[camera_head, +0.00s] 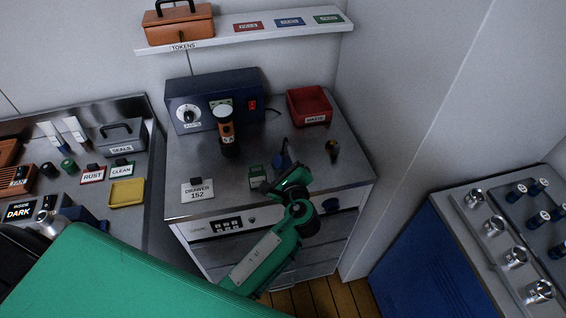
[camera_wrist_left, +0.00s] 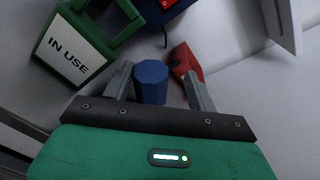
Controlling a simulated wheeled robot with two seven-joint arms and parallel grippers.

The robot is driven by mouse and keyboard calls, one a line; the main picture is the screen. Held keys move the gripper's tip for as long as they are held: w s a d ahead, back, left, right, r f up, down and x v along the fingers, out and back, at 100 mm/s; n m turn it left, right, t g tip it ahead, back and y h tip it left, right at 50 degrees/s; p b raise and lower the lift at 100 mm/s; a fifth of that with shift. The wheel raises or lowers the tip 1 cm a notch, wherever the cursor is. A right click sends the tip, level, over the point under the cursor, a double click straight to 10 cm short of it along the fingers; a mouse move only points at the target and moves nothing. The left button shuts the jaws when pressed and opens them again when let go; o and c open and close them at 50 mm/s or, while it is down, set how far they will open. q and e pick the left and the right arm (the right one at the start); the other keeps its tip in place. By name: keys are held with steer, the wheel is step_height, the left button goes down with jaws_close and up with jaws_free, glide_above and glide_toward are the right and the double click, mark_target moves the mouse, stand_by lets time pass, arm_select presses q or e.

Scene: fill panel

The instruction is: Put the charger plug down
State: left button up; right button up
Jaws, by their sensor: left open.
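The blue charger plug (camera_head: 283,158) stands on the steel top of the drawer cabinet (camera_head: 232,187), with a dark upper end. In the left wrist view a blue faceted body (camera_wrist_left: 151,82), which looks like the plug, lies between the two grey fingers, with a gap beside it. My left gripper (camera_head: 280,172) is open, just at the near side of the plug in the head view; its fingers (camera_wrist_left: 158,88) show in the wrist view. The gripper hides part of the plug's lower end. My right gripper is not seen.
A green IN USE block (camera_head: 257,178) stands close left of my gripper. A red waste bin (camera_head: 309,106), a dark-blue powered box (camera_head: 213,98), an orange-black tool (camera_head: 225,130) and a DRAWER 152 card (camera_head: 198,190) share the top. A small dark-yellow item (camera_head: 332,148) stands right.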

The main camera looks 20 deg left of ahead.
arm_select(q)
steer(key=b+v, duration=0.2)
steer(key=v, duration=1)
steer(key=shift+b, duration=0.35)
steer(key=shift+s, duration=0.1)
